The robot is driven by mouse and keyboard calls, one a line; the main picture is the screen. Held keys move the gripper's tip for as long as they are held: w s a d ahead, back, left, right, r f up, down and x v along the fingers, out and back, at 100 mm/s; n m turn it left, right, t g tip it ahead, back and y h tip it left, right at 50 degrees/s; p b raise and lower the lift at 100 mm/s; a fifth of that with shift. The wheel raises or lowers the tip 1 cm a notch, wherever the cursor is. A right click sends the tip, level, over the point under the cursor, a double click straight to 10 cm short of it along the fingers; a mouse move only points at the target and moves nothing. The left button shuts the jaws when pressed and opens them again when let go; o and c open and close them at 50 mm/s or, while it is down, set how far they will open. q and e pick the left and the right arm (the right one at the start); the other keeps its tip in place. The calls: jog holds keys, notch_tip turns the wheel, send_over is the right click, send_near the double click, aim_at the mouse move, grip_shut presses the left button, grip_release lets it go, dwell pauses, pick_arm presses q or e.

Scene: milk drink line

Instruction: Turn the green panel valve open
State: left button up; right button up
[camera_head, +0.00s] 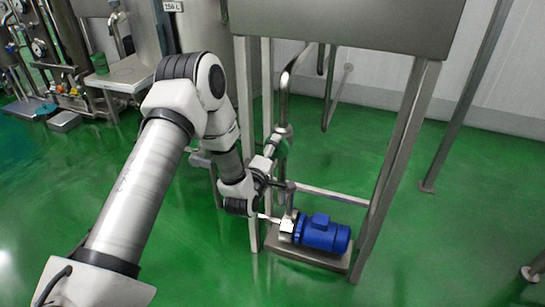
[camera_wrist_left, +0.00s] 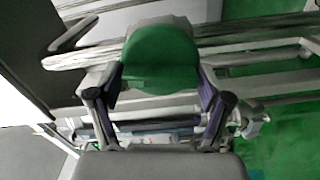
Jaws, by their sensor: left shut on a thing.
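The green valve handle (camera_wrist_left: 160,52) is a rounded green plate in the middle of the left wrist view. My left gripper (camera_wrist_left: 160,82) has one finger on each side of it and is shut on it. In the head view, a small part of the green handle (camera_head: 284,149) shows beside my left gripper (camera_head: 274,145), at the upright pipe under the steel tank. My arm and gripper hide most of the valve there. How far the valve is turned cannot be told. My right gripper is not in view.
A blue pump motor (camera_head: 325,233) sits on a low base below my wrist. Steel frame legs (camera_head: 393,165) stand close on the right. A white side table (camera_head: 125,74) is at the back left.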

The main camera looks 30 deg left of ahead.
pick_arm(q)
jog(key=shift+w+n+b, duration=0.1)
jog(key=shift+n+b, duration=0.65)
jog(key=shift+n, duration=0.35)
jog(key=shift+r, duration=0.1)
jog(key=o, duration=1)
jog(key=v, duration=1.2)
